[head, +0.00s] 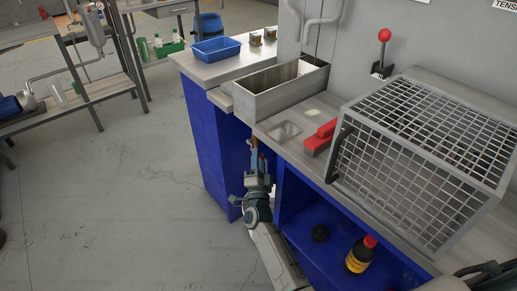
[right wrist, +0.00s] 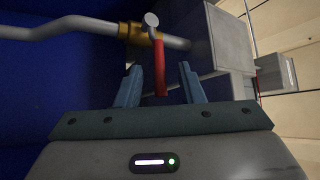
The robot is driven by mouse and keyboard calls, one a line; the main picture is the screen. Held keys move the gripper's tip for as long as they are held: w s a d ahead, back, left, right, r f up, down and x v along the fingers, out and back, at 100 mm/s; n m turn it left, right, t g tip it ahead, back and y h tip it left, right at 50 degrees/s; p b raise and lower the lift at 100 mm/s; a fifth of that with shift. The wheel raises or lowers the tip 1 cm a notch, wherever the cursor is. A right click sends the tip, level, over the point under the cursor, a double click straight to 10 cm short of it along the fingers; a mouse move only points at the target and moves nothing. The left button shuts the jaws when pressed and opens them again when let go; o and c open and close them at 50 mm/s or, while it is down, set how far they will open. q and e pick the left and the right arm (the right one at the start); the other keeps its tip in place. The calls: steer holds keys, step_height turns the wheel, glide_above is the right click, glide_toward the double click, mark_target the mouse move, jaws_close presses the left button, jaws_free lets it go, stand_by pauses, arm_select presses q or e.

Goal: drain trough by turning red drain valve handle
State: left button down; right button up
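The metal trough (head: 262,104) sits on the counter above a blue cabinet. In the right wrist view, the red drain valve handle (right wrist: 160,68) hangs down from a brass valve body (right wrist: 137,34) on a grey pipe (right wrist: 70,27). My right gripper (right wrist: 160,68) is open. The lower part of the handle shows between its fingers, with a gap on each side; I cannot tell the exact depth. In the head view, my right gripper (head: 257,150) is beside the cabinet, below the trough, and the valve is not clearly visible. My left gripper is not in view.
The blue cabinet (head: 208,145) stands close beside my right gripper. A bottle (head: 359,257) stands on the shelf.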

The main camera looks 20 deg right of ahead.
steer(key=x, duration=0.3)
steer(key=shift+w, duration=0.2)
jaws_close()
